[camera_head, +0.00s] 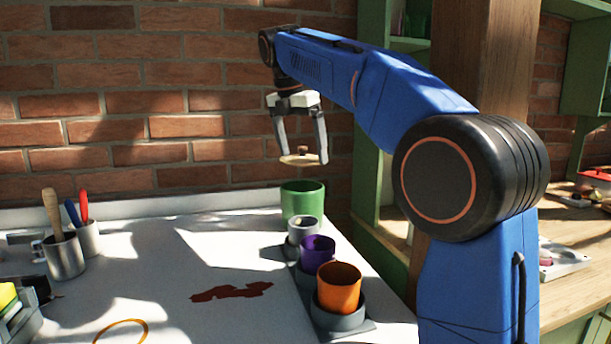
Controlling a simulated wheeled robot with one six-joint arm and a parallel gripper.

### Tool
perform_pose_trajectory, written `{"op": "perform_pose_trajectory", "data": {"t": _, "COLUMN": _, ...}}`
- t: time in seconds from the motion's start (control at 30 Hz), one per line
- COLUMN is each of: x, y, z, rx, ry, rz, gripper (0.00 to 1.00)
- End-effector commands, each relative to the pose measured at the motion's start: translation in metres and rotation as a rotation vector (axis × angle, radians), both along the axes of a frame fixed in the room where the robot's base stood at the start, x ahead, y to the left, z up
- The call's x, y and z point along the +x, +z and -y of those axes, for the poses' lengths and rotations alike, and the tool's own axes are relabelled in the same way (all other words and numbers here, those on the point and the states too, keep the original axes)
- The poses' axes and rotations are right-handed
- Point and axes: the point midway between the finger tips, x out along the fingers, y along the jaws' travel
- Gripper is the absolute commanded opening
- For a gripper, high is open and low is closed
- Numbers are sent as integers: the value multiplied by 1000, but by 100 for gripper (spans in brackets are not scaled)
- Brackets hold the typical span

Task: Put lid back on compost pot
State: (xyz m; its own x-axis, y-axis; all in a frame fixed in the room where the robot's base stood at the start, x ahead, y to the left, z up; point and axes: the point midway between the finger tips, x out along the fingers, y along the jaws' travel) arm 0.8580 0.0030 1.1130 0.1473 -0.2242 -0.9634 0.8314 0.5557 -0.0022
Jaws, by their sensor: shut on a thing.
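My gripper (303,158) points down in front of the brick wall, fingers apart around a flat tan lid (301,159) with a small knob on top. The lid is held roughly level between the fingertips. Below it, an open green pot (302,199) stands upright at the back right of the white table. The lid appears above the green pot with a gap between them; how well they line up in depth I cannot tell. No label shows which pot is the compost pot.
In front of the green pot stand a small grey pot (304,229), a purple pot (317,250) and an orange pot (339,284) in a grey holder. A metal mug (64,257) with tools is at left. A dark red stain (231,291) marks the otherwise mostly clear table middle.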

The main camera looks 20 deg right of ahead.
Motion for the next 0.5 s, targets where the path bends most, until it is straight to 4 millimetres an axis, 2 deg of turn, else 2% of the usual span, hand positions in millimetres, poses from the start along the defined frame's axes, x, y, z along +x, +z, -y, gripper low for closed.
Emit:
{"op": "perform_pose_trajectory", "data": {"t": 0.1, "x": -1, "y": -16, "z": 0, "rx": -1, "ry": 1, "rz": -1, "gripper": 66}}
{"op": "perform_pose_trajectory", "data": {"t": 0.27, "x": 0, "y": -27, "z": 0, "rx": -1, "ry": 0, "rz": -1, "gripper": 66}}
{"op": "perform_pose_trajectory", "data": {"t": 0.5, "x": 0, "y": -56, "z": 0, "rx": -1, "ry": 0, "rz": -1, "gripper": 66}}
